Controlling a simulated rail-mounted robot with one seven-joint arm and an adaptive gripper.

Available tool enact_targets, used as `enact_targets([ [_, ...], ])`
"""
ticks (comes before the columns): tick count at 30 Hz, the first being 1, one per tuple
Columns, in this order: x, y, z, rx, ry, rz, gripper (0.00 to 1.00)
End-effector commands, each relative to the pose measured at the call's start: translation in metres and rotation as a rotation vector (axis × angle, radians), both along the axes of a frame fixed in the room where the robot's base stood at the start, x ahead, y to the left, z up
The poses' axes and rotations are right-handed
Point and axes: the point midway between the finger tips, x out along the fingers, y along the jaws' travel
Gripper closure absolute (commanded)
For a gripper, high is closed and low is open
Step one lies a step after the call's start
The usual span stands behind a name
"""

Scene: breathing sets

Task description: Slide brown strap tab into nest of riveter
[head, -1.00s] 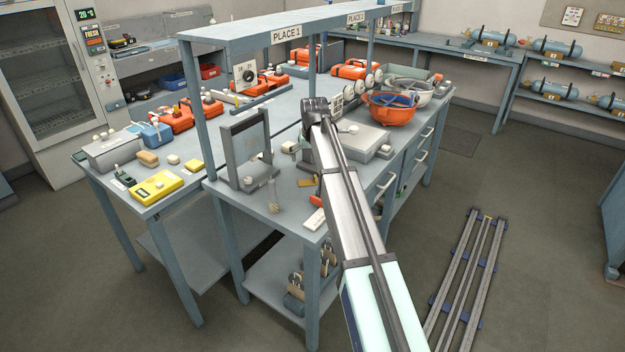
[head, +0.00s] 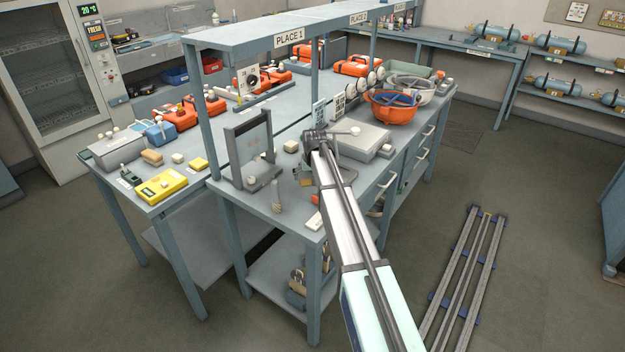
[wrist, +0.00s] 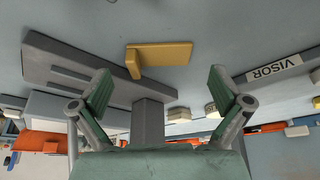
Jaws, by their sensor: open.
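A tan-brown L-shaped piece (wrist: 160,55), which looks like the strap tab, lies in the upper middle of the wrist view, ahead of my gripper. A grey slotted body with a thick post (wrist: 75,70), possibly the riveter, lies beside and below it in that view; I cannot tell whether they touch or where the nest is. My gripper (wrist: 160,92) is open, its two green-padded fingers wide apart with nothing held between them. In the head view my gripper (head: 318,140) is over the front bench, and my arm hides part of the bench top there.
A grey upright frame (head: 250,150) stands left of my gripper. A grey case (head: 360,140) and orange bowl (head: 390,108) are to the right. A shelf labelled PLACE 1 (head: 288,40) runs overhead on posts. A VISOR label (wrist: 273,68) shows in the wrist view.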

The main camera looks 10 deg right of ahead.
Motion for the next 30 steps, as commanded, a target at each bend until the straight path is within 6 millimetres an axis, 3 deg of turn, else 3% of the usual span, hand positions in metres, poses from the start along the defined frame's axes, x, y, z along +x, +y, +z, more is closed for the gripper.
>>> enact_targets([
  [6, 0.009, 0.000, -0.021, 0.000, 0.001, 0.000, 0.00],
  [12, 0.009, 0.000, -0.022, 0.000, 0.000, 0.000, 0.00],
  [13, 0.009, 0.000, -0.022, 0.000, 0.000, 0.000, 0.04],
  [18, 0.009, 0.000, -0.022, 0.000, 0.000, 0.000, 0.57],
  [19, 0.009, 0.000, -0.022, 0.000, 0.000, 0.000, 0.62],
  [21, 0.009, 0.000, -0.022, 0.000, 0.000, 0.000, 0.70],
  [30, 0.009, 0.000, -0.024, 0.001, 0.003, 0.001, 0.86],
])
